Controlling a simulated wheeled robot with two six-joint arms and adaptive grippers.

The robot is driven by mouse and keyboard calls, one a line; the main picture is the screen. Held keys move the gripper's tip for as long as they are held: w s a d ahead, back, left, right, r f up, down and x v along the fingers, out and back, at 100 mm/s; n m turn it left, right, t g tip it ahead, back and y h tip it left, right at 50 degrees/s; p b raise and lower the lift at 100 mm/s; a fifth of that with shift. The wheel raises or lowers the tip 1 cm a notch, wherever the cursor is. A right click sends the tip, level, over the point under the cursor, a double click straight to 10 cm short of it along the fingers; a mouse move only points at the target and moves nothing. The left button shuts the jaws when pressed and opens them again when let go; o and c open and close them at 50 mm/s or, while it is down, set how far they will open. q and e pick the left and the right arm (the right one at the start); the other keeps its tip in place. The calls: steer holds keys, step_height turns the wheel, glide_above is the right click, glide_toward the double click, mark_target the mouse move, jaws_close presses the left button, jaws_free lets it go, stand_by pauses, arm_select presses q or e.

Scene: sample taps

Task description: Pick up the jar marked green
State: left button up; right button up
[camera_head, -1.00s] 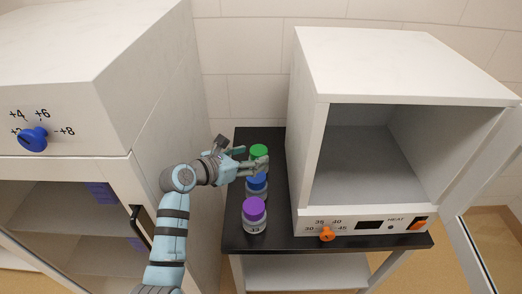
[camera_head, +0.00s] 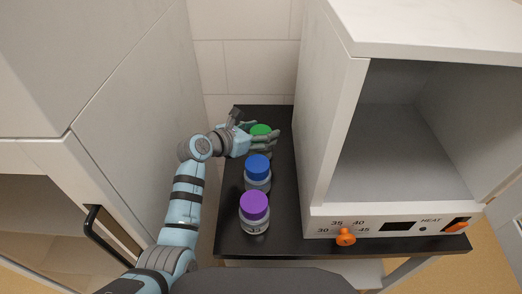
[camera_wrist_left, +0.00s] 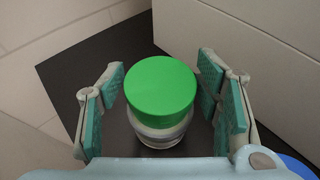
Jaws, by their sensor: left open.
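The green-lidded jar (camera_head: 261,131) stands upright at the back of the row on the black table, partly hidden by my left gripper (camera_head: 258,137). In the left wrist view the jar's green lid (camera_wrist_left: 160,90) sits between the two open fingers (camera_wrist_left: 164,108), with a gap on both sides. The finger pads do not touch it. The jar's grey-white body shows below the lid. My right gripper does not show in the head view.
A blue-lidded jar (camera_head: 257,168) and a purple-lidded jar (camera_head: 254,207) stand in front of the green one. An open white heating oven (camera_head: 340,130) stands close on the right. A white cabinet (camera_head: 140,130) is on the left.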

mark_target(269, 129)
arm_select(q)
steer(key=b+x, duration=0.1)
steer(key=x, duration=0.3)
steer(key=shift+f, duration=0.15)
steer(key=shift+a, duration=0.1)
steer(key=c, duration=0.4)
jaws_close()
